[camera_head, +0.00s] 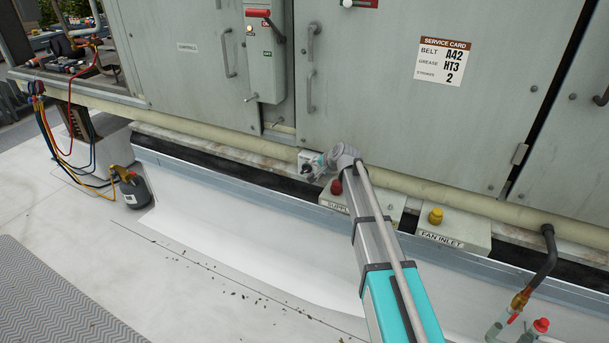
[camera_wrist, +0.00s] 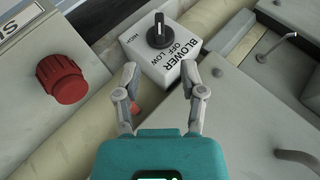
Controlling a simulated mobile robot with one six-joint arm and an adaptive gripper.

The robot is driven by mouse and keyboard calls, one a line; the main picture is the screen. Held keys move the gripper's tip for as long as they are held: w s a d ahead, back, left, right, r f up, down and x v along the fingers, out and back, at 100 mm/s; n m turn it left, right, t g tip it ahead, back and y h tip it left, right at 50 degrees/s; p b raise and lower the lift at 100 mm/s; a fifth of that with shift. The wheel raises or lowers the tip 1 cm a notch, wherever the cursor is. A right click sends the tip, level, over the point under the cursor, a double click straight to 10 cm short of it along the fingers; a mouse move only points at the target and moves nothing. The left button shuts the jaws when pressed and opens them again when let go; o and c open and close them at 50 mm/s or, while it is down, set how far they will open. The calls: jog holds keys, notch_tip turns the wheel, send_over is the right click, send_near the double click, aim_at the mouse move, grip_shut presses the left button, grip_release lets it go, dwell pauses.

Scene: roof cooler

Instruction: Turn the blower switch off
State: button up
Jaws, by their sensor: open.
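The blower switch (camera_wrist: 160,32) is a black rotary knob with a white pointer mark on a white box (camera_wrist: 185,72). The box is lettered BLOWER, HIGH, OFF and LOW.
A red knob (camera_wrist: 62,80) on a box beside the switch is close to my left finger. A beige pipe (camera_head: 400,184) runs along the unit's base. A yellow knob (camera_head: 435,216) is on the FAN INLET box to the right. Cabinet doors (camera_head: 400,110) with handles stand behind.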

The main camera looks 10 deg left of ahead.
aim_at(307, 169)
jog(key=shift+b+x, duration=2.9)
jog(key=shift+x, duration=2)
grip_shut()
jog(key=shift+w+r, duration=0.1)
